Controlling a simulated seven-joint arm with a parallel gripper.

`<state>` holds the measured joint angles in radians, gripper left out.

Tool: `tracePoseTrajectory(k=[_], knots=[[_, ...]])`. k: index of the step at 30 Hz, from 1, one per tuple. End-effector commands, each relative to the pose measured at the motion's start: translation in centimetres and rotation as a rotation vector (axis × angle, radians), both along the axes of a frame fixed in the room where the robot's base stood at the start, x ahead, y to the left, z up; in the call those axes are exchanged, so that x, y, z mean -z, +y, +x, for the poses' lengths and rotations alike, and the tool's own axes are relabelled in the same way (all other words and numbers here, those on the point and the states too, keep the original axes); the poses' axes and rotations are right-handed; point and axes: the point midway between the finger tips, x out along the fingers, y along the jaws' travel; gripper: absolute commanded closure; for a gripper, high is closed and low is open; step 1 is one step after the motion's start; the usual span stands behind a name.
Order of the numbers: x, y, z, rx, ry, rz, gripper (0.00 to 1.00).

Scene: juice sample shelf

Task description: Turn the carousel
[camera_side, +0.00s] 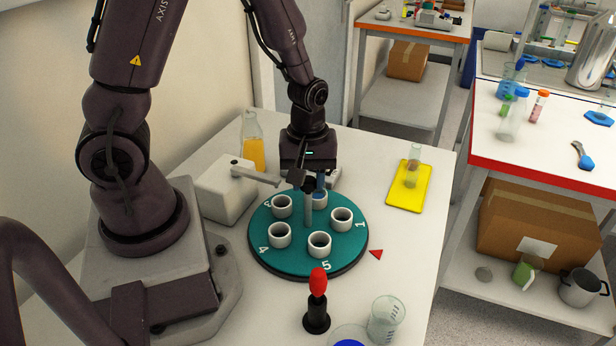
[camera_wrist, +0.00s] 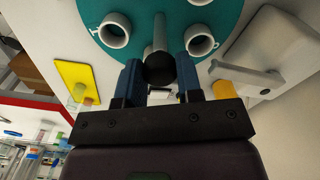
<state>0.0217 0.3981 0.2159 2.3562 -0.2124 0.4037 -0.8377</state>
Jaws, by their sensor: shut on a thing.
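The teal carousel (camera_side: 345,250) lies on the white table and carries several white cups, including one near label 5 (camera_side: 319,244) and one near label 1 (camera_side: 341,219). A grey post (camera_side: 308,207) stands upright at its centre. A red triangle (camera_side: 376,253) on the table points at the rim between labels 1 and 5. In the wrist view the blue fingers of my gripper (camera_wrist: 159,78) flank the post (camera_wrist: 159,40), over the carousel (camera_wrist: 180,10). My gripper partly hides the rear cup.
A white box with a lever (camera_side: 225,190) stands left of the carousel, the lever reaching toward it. A juice bottle (camera_side: 253,145) is behind. A yellow mat (camera_side: 405,197) with a vial lies right. A red-topped stand (camera_side: 317,305) and beaker (camera_side: 387,318) are in front.

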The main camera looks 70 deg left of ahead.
Motion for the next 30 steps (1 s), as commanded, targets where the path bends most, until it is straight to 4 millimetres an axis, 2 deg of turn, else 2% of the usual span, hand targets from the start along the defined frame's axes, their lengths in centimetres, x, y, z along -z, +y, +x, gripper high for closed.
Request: tracePoseTrajectory(k=[30], knots=[[-0.09, -0.06, 0.00, -0.508, 0.001, -0.002, 1.00]])
